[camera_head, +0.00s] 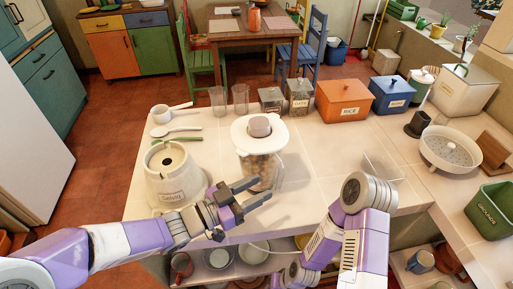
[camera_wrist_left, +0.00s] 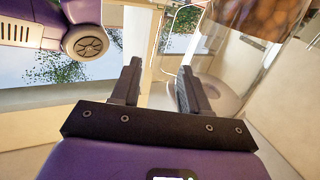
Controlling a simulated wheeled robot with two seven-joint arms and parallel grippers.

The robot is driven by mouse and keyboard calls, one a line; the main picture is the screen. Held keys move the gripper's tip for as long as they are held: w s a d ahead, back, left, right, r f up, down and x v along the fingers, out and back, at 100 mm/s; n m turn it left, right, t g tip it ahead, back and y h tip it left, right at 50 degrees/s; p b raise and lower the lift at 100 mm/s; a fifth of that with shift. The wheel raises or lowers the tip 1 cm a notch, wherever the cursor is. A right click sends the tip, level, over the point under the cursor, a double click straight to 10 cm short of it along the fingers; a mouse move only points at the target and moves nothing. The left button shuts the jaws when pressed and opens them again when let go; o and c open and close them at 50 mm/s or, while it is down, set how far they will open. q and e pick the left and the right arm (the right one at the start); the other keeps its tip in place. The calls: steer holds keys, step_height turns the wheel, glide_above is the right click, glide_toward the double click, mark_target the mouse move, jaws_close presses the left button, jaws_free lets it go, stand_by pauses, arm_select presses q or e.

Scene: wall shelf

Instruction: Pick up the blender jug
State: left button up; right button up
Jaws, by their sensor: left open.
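The blender jug (camera_head: 260,168) stands upright on the white counter, clear-walled, with brown contents and a white lid with a grey cap. My left gripper (camera_head: 262,190) is open and empty at the jug's near side, low against it in the head view. Whether it touches the jug cannot be told. In the left wrist view the two open fingers (camera_wrist_left: 160,68) have nothing between them, and the clear jug with brown contents (camera_wrist_left: 275,28) shows at the upper right. The white blender base (camera_head: 172,180) stands left of the jug. My right gripper is not seen.
Glass jars (camera_head: 298,96), an orange rice box (camera_head: 343,100) and a blue box (camera_head: 391,95) line the counter's back. A white colander (camera_head: 450,148) stands at the right. A cup (camera_head: 162,114) and spoon lie behind the base. Counter right of the jug is mostly clear.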

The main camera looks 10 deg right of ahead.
mark_target(279, 179)
arm_select(q)
steer(key=b+x, duration=0.2)
steer(key=x, duration=0.4)
steer(key=shift+d+f, duration=0.15)
steer(key=shift+d, duration=0.25)
steer(key=shift+w+d, duration=0.2)
steer(key=shift+d, duration=0.2)
steer(key=shift+a, duration=0.1)
jaws_close()
stand_by(0.6)
